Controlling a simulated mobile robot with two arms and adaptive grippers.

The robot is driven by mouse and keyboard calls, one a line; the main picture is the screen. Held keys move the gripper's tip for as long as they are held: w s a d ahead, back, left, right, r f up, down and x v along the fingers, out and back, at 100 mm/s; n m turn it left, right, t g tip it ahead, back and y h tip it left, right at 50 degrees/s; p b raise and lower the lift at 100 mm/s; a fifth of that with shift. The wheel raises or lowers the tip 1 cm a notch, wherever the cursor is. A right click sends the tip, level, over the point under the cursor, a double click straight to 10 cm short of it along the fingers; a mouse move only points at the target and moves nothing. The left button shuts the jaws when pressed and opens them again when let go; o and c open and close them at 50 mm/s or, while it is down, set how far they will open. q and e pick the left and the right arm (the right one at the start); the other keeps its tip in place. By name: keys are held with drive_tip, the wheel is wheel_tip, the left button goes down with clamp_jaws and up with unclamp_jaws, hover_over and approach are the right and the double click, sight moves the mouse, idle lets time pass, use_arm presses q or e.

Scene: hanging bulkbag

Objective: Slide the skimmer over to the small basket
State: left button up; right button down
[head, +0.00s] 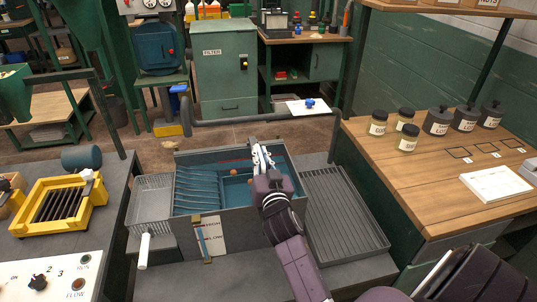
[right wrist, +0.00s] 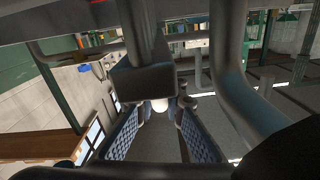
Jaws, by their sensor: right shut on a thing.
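The blue-lined tank (head: 208,229) stands in the middle of the head view, with slanted blue ribs in its left part. My right gripper (head: 261,150) is over the back of the tank, its arm reaching in from the front right. In the right wrist view, its blue padded fingers (right wrist: 165,128) are around something largely hidden by a dark block; I take it to be the skimmer, but its shape is unclear. A small wire basket (head: 151,194) hangs at the tank's left side, with a white handle (head: 144,251) near its front. My left gripper is out of view.
A slotted drain rack (head: 343,212) lies right of the tank. A yellow slotted box (head: 60,205) and a control panel (head: 50,281) are at the left. Small orange-brown pieces show inside the tank. A wooden bench (head: 420,185) with jars is at the right. A grey pipe runs behind the tank.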

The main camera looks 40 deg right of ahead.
drive_tip(key=shift+w+a, duration=0.1)
drive_tip(key=shift+a, duration=0.2)
drive_tip(key=shift+d, duration=0.25)
drive_tip(key=c, duration=2.4)
unclamp_jaws()
drive_tip(key=shift+s+d, duration=0.3)
drive_tip(key=shift+d, duration=0.2)
drive_tip(key=shift+o, duration=1.2)
drive_tip(key=shift+a, duration=0.1)
drive_tip(key=shift+o, duration=0.7)
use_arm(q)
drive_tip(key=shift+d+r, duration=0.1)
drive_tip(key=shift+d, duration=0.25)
use_arm(e)
wheel_tip(320, 180, up, 10)
